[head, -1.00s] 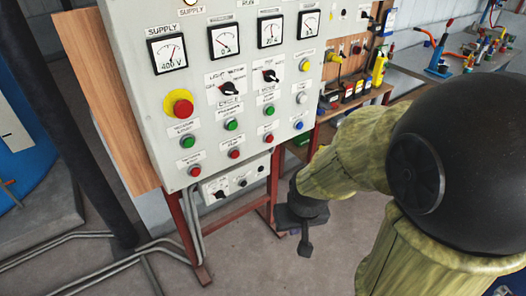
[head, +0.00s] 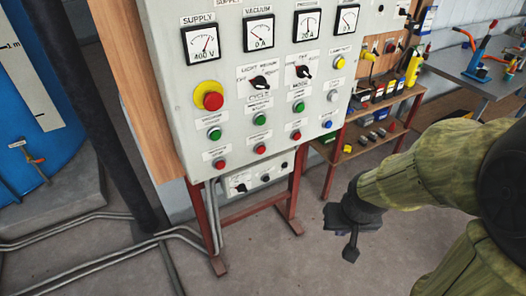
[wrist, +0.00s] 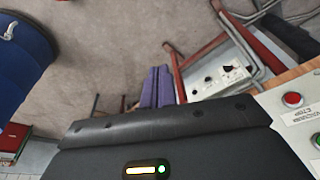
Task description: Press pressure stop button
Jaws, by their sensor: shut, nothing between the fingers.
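The grey control panel (head: 185,130) fills the upper middle of the head view. Its lowest row has a left red button (head: 219,163), a middle red button (head: 260,149) and a right red button (head: 296,135). Their small labels are too blurred there to tell surely which one is pressure stop. In the wrist view one red button (wrist: 292,99) has a label that reads vacuum stop. My gripper (head: 350,255) is shut and empty, pointing down, below and right of the panel and apart from it. Its purple fingers (wrist: 157,75) lie together in the wrist view.
A large red stop button with a yellow collar (head: 209,98) and green buttons sit above the red row. Red legs (head: 212,228) and a lower switch box (head: 250,182) stand under the panel. A wooden shelf (head: 372,140) is at the right. Bare floor lies before the panel.

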